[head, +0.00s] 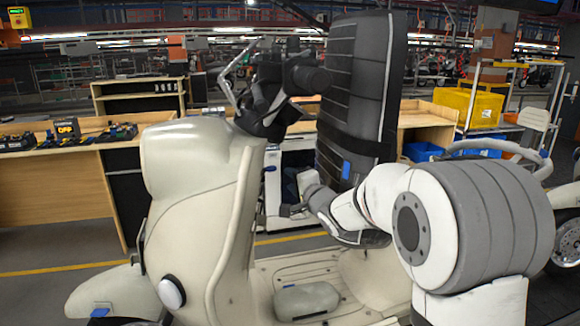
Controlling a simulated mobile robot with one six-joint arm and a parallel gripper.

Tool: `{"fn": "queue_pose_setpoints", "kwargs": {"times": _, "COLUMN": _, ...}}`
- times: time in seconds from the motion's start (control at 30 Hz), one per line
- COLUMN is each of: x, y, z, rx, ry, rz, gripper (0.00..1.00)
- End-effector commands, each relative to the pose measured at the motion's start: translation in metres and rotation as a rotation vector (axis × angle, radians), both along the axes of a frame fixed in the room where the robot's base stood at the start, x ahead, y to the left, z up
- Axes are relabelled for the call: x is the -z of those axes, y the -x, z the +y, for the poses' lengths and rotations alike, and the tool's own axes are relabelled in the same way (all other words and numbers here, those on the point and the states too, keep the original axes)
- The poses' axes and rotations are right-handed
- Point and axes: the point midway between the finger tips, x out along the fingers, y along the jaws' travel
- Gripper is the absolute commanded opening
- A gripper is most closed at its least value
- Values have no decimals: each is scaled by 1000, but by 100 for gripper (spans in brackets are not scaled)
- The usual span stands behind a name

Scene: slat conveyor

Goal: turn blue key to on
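The end of my white and grey arm reaches in from the right.
A tall dark ribbed piece (362,90) stands upright right of the handlebar. A grey-green lump (306,301) lies on the scooter's floorboard (262,276). Wooden benches (50,190) stand behind, with a yellow crate (468,107) and blue bins (422,152) at the right.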

Motion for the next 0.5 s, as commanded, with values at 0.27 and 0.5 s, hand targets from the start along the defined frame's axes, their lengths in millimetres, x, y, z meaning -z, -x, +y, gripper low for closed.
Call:
{"fn": "queue_pose_setpoints", "kwargs": {"times": 0.27, "x": -5, "y": -23, "z": 20, "rx": -27, "ry": -45, "rz": -4, "gripper": 35}}
{"fn": "queue_pose_setpoints", "kwargs": {"times": 0.5, "x": -4, "y": -55, "z": 37, "rx": -25, "ry": -42, "rz": -5, "gripper": 35}}
